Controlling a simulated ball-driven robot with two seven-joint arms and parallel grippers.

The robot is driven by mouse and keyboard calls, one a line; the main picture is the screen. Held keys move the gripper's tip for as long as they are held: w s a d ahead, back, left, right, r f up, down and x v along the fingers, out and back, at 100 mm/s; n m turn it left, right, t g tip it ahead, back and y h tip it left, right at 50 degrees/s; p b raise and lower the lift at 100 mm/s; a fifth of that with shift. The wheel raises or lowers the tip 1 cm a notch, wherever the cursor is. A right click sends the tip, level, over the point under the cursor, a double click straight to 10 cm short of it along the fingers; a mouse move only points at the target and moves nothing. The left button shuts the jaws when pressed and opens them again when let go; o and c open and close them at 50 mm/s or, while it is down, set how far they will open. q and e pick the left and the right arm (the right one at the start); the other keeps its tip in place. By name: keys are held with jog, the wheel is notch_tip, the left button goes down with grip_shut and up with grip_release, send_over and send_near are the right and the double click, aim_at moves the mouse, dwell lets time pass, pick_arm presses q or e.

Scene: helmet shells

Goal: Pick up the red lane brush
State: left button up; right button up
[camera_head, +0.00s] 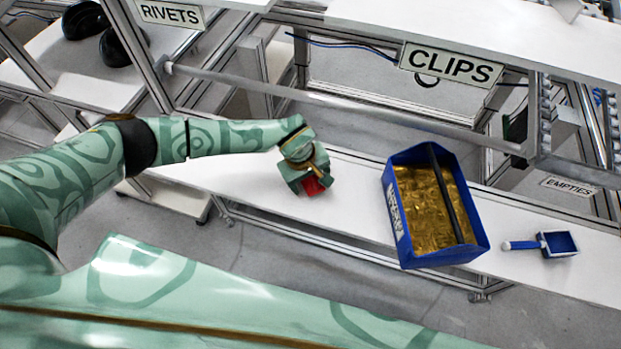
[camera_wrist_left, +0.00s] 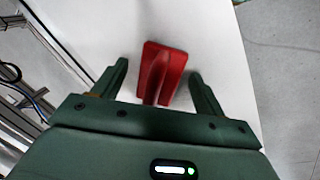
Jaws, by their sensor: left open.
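The red lane brush (camera_wrist_left: 163,72) lies on the white bench top, between and slightly beyond the two open fingers of my left gripper (camera_wrist_left: 160,82) in the left wrist view. In the head view only a red part of the brush (camera_head: 313,186) shows beneath my left gripper (camera_head: 308,183), which hides the rest. The fingers stand apart from the brush on both sides, with white surface visible between. I cannot tell the exact height of the fingers above the bench. My right gripper is not in view.
On the white bench (camera_head: 350,200), a blue bin (camera_head: 401,212) of gold-coloured pieces with a dark bar stands right of my left gripper. A blue scoop (camera_head: 557,243) lies further right. A metal rail (camera_head: 330,101) runs behind the bench. Dark helmet shells (camera_head: 84,20) sit at the far left.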

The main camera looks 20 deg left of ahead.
pick_arm(q)
jog(key=c, duration=1.2)
jog(key=shift+r, duration=0.65)
jog(key=s+d+r, duration=0.1)
jog(key=s+r, duration=0.3)
jog(key=s+d+r, duration=0.1)
jog(key=s+r, duration=0.3)
jog(key=s, duration=0.1)
jog(key=s+d+r, duration=0.2)
jog(key=s+r, duration=0.1)
jog(key=s, duration=0.1)
jog(key=shift+s+r+b, duration=0.25)
jog(key=shift+r+b, duration=0.15)
jog(key=o, duration=0.4)
jog(key=shift+c, duration=0.8)
